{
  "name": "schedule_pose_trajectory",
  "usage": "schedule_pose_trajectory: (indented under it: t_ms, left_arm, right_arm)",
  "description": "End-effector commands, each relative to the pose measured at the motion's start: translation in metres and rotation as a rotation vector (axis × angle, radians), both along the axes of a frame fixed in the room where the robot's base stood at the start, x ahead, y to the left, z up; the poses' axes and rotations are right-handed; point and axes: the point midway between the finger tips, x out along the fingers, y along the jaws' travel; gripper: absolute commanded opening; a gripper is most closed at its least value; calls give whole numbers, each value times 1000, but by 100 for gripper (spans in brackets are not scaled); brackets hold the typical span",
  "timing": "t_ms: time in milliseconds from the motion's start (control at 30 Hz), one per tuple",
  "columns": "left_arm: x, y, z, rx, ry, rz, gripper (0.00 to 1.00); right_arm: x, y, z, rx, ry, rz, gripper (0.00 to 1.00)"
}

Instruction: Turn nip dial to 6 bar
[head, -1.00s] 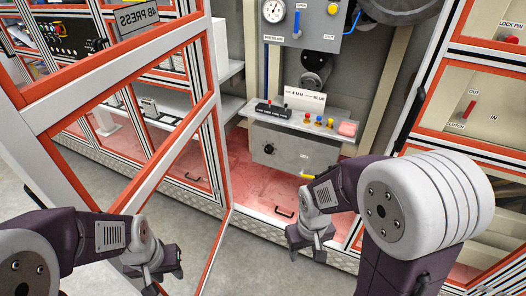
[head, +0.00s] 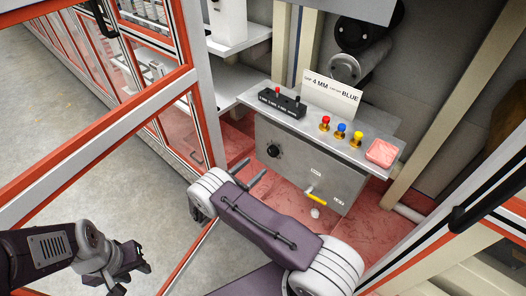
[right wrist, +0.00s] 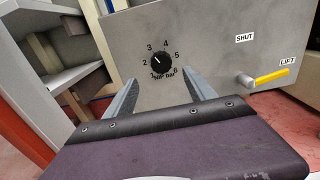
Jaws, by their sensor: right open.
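The nip dial is a small black knob (right wrist: 161,64) on a grey panel, ringed by the numbers 1 to 6 and labelled NIP bar. Its white mark seems to point up and left, between 2 and 3. It also shows in the head view as a black knob (head: 273,150). My right gripper (right wrist: 163,86) is open and empty, its two fingers apart just short of the panel, below and either side of the dial. In the head view my right gripper (head: 249,173) is below and left of the knob. My left gripper (head: 128,268) hangs low at the left, far from the panel; its finger gap is unclear.
A yellow lever (head: 316,197) sits on the panel (head: 330,165) right of the dial, between SHUT and LIFT labels. The shelf above holds a black switch box (head: 282,103), several coloured knobs and a pink block (head: 382,152). An open orange-and-white door frame (head: 95,120) stands at left.

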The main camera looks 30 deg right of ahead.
Motion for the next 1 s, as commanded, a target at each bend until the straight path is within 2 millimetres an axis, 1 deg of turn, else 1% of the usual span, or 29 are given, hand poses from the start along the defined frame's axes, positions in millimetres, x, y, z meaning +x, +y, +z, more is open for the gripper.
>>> schedule_pose_trajectory:
  t_ms: [67,300,433,600,800,833,867,900,967,1000]
  left_arm:
    - [0,0,1,0,0,0,36]
    - [0,0,2,0,0,0,36]
    - [0,0,2,0,0,0,36]
    - [0,0,2,0,0,0,36]
    - [0,0,2,0,0,0,36]
    - [0,0,2,0,0,0,36]
    - [0,0,2,0,0,0,36]
    - [0,0,2,0,0,0,36]
    - [0,0,2,0,0,0,36]
    - [0,0,2,0,0,0,36]
  right_arm:
    - [2,-7,1,1,0,-4,64]
    - [20,-54,1,4,-1,-9,64]
    - [28,-73,0,4,0,-8,64]
    - [33,-84,1,4,1,-6,64]
    - [34,-84,0,5,1,-5,64]
    - [34,-84,0,5,1,-5,61]
    - [34,-84,0,5,1,-5,53]
    - [34,-84,0,5,1,-5,42]
    - [34,-84,0,5,1,-5,25]
    - [34,-84,0,5,1,-5,14]
